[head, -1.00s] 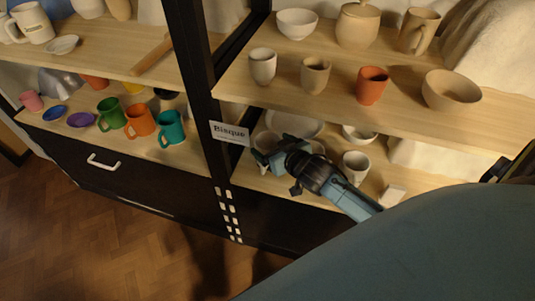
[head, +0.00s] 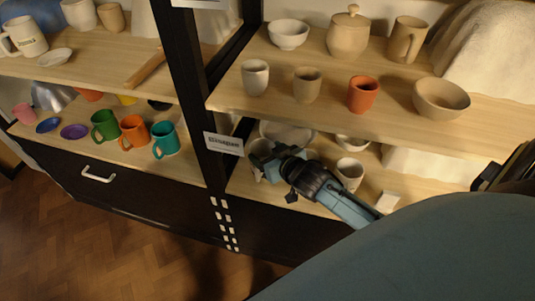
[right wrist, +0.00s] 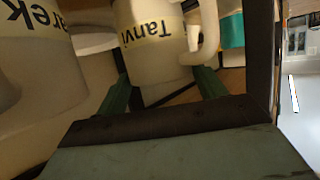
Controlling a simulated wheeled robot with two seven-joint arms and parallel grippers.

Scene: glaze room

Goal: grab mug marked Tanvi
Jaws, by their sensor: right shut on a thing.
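The pale mug marked "Tanvi" (right wrist: 150,62) appears upside down in the right wrist view, with its handle to the right. My right gripper (right wrist: 163,90) has a green finger on either side of it and is shut on it. In the head view my right gripper (head: 264,162) reaches into the lower shelf of the right bay, beside the upright post. There it mostly hides the mug; I cannot tell whether the mug is off the shelf. My left gripper is not in view.
A pale mug whose label ends in "arek" (right wrist: 35,75) is close at left in the wrist view. A white cup (head: 350,173) and a large pale dish (head: 290,134) are near my gripper in the head view. The black post (head: 207,110) and upper shelf board (head: 330,118) bound the space.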

